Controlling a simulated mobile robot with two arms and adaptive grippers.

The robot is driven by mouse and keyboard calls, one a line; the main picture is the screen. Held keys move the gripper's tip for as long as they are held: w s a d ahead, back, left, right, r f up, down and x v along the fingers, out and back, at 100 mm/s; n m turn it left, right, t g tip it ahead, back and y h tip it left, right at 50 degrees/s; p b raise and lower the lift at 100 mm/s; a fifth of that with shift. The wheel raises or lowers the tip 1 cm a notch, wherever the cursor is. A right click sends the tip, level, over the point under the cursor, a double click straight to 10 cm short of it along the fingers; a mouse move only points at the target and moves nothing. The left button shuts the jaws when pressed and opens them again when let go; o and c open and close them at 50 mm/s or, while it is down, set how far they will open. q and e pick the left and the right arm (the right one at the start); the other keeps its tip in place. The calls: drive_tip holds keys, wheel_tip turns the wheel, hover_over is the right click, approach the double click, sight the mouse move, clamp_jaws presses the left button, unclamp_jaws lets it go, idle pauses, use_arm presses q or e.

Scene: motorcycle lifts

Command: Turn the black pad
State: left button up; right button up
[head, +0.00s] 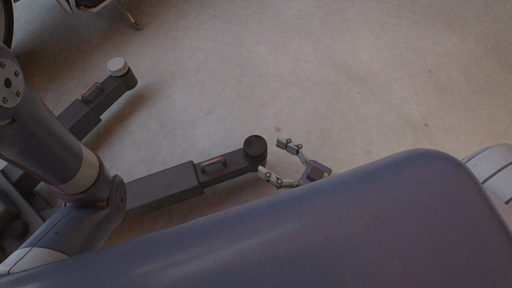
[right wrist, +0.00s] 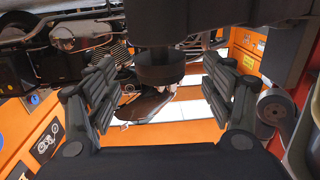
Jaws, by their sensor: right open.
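The round black pad (head: 255,147) sits on the end of a dark lift arm (head: 165,186) in the head view. My right gripper (head: 273,159) is open just right of the pad, with its two fingers spread toward it. In the right wrist view the black pad (right wrist: 160,66) appears between the spread fingers of my right gripper (right wrist: 160,82), with gaps on both sides. I cannot tell how far it lies from the fingertips in depth. My left arm shows at the left of the head view, but its gripper is not in view.
Part of a motorcycle (right wrist: 80,45) shows upper left in the right wrist view. Bare concrete floor (head: 350,70) is clear beyond the arms.

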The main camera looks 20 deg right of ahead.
sight(255, 147)
drive_tip(key=b+x, duration=0.2)
drive_tip(key=x, duration=0.3)
drive_tip(key=shift+w+a+f, duration=0.1)
drive_tip(key=shift+w+a, duration=0.05)
drive_tip(key=shift+w, duration=0.05)
drive_tip(key=shift+w+a, duration=0.3)
drive_tip(key=c, duration=1.1)
